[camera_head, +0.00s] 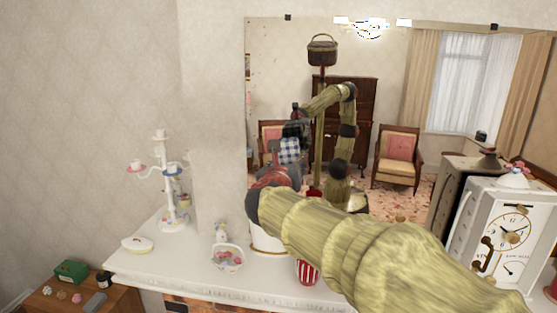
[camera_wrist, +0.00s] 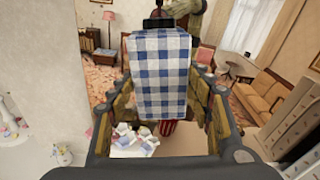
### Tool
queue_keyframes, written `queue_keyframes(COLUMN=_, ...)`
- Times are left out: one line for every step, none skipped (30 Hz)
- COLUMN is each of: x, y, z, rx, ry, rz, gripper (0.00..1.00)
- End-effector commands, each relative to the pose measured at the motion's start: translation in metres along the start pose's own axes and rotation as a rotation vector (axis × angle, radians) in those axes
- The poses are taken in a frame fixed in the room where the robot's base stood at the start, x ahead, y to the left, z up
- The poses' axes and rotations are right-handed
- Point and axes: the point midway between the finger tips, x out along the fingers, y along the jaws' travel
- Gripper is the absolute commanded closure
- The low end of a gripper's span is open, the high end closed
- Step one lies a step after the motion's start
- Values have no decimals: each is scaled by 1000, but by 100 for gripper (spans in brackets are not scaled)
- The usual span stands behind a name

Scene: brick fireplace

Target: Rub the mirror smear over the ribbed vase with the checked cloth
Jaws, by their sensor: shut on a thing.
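The checked cloth (camera_wrist: 160,75), blue and white, is held between the fingers of my gripper (camera_wrist: 158,105) in the wrist view. In the head view my gripper (camera_head: 281,165) is in front of the mirror (camera_head: 390,95), with blue and white checks at its tip. I cannot tell how much of these checks is reflection, or whether the cloth touches the glass. A red and white striped vessel (camera_head: 308,271) stands below my arm, partly hidden; it may be the ribbed vase. Faint brown specks show at the mirror's upper left; no distinct smear can be made out.
The white mantel (camera_head: 190,275) carries a candelabrum (camera_head: 170,190), a basket (camera_head: 227,258) and a white pot (camera_head: 266,240) partly behind my arm. A white clock (camera_head: 510,235) stands at the right. Chairs and a cabinet show as reflections.

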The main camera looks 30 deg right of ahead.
Motion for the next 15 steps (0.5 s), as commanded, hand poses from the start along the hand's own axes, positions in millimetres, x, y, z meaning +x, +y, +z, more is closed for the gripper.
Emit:
queue_keyframes(x=-2, y=0, z=0, rx=0, ry=0, rz=0, gripper=70)
queue_keyframes(x=-2, y=0, z=0, rx=0, ry=0, rz=0, gripper=70)
queue_keyframes(x=-3, y=0, z=-1, rx=0, ry=0, rz=0, gripper=70)
queue_keyframes(x=-3, y=0, z=-1, rx=0, ry=0, rz=0, gripper=70)
queue_keyframes(x=-3, y=0, z=-1, rx=0, ry=0, rz=0, gripper=70)
queue_keyframes(x=-3, y=0, z=-1, rx=0, ry=1, rz=0, gripper=70)
queue_keyframes(x=-2, y=0, z=-1, rx=0, ry=1, rz=0, gripper=70)
queue_keyframes(x=-2, y=0, z=-1, rx=0, ry=0, rz=0, gripper=70)
queue_keyframes(x=-2, y=0, z=0, rx=0, ry=0, rz=0, gripper=70)
queue_keyframes(x=-3, y=0, z=0, rx=0, ry=0, rz=0, gripper=70)
queue_keyframes(x=-3, y=0, z=0, rx=0, ry=0, rz=0, gripper=70)
queue_keyframes(x=-4, y=0, z=0, rx=0, ry=0, rz=0, gripper=70)
queue_keyframes(x=-5, y=0, z=0, rx=0, ry=0, rz=1, gripper=70)
queue_keyframes(x=-6, y=1, z=0, rx=0, ry=0, rz=1, gripper=70)
queue_keyframes(x=-8, y=1, z=0, rx=0, ry=-1, rz=1, gripper=70)
